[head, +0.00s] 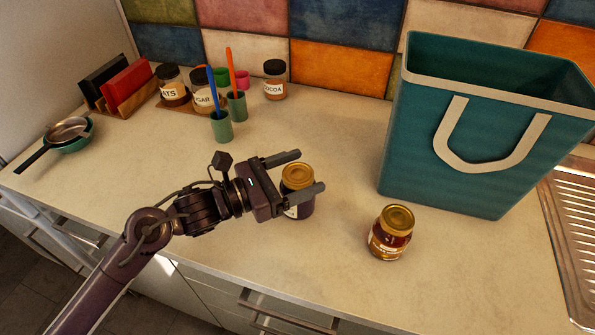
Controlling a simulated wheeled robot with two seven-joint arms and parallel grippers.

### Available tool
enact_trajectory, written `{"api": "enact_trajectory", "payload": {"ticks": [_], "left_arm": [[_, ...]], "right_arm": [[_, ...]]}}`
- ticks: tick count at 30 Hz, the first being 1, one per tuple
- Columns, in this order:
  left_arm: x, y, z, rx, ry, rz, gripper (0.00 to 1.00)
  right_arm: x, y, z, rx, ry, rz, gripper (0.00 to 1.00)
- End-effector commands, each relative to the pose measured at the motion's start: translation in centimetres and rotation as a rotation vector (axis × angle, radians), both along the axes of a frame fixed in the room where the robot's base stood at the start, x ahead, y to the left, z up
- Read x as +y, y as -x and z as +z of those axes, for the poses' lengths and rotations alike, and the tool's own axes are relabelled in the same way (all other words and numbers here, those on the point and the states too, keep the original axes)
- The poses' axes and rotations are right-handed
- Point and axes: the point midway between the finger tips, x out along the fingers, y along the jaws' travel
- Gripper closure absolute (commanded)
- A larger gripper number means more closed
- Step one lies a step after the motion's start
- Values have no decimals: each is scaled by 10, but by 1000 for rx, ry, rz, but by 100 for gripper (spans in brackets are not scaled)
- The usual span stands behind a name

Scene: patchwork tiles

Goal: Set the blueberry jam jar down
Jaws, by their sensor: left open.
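A dark purple jar with a gold lid (297,178), which looks like the blueberry jam jar, stands upright on the counter (330,270). Its label is mostly hidden and cannot be read. My left gripper (308,171) is open, with one finger on the far side of the jar and one across its near side. I cannot tell whether either finger touches it. My right gripper is not in view.
A red-brown jar (389,236) stands to the right, near a large teal bag (440,180). Green cups (222,127), labelled jars (275,85), a rack (125,90) and a pan (68,132) stand at the back left. A metal sink drainer (575,210) is at the right edge.

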Motion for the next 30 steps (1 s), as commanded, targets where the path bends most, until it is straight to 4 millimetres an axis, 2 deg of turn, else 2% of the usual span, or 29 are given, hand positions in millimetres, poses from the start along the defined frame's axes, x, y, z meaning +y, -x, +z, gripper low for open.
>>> {"api": "enact_trajectory", "payload": {"ticks": [4,8,16,21,30], "left_arm": [[0,0,3,0,0,0,26],[16,7,-2,0,-4,3,26],[69,34,-5,3,-6,3,26],[93,47,-2,4,-3,3,26],[107,54,1,0,0,0,26]], "right_arm": [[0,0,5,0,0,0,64],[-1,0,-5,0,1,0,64],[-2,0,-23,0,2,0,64],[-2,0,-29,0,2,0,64],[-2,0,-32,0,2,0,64]]}}
